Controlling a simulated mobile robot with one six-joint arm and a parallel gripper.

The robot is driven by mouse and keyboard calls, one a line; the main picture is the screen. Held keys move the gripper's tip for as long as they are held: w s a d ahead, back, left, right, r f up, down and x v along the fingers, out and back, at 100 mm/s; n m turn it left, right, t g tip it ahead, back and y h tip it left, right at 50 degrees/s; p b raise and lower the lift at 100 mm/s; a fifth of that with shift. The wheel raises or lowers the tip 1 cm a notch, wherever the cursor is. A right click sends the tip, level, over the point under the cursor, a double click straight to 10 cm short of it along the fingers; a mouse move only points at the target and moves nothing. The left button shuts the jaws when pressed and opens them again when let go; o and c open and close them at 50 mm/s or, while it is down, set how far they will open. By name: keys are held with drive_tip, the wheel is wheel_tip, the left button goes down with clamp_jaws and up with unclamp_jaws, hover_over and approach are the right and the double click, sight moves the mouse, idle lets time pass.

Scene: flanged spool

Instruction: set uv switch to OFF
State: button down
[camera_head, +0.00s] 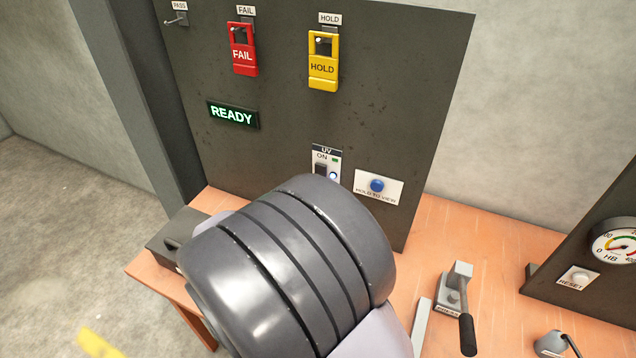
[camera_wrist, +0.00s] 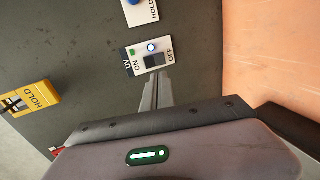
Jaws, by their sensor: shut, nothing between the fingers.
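The UV switch (camera_head: 321,169) is on a small white plate on the dark upright panel, partly hidden behind my arm in the head view. The wrist view shows the whole plate, with a black rocker (camera_wrist: 154,62) between ON and OFF labels. A green indicator (camera_wrist: 131,52) is by the ON label, and a round, pale-lit blue-rimmed part (camera_wrist: 151,47) is beside the rocker. I cannot tell which way the rocker is tipped. My gripper (camera_wrist: 159,78) is shut and empty, its tips close to the rocker; I cannot tell whether they touch. My arm hides the gripper in the head view.
A blue HOLD TO VIEW button (camera_head: 377,185) is right of the UV plate. A lever (camera_head: 462,305) and gauge panel (camera_head: 600,262) are on the bench at right.

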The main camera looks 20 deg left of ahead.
drive_tip(key=b+x, duration=0.3)
drive_tip(key=x, duration=1.1)
drive_tip(key=shift+b, duration=0.3)
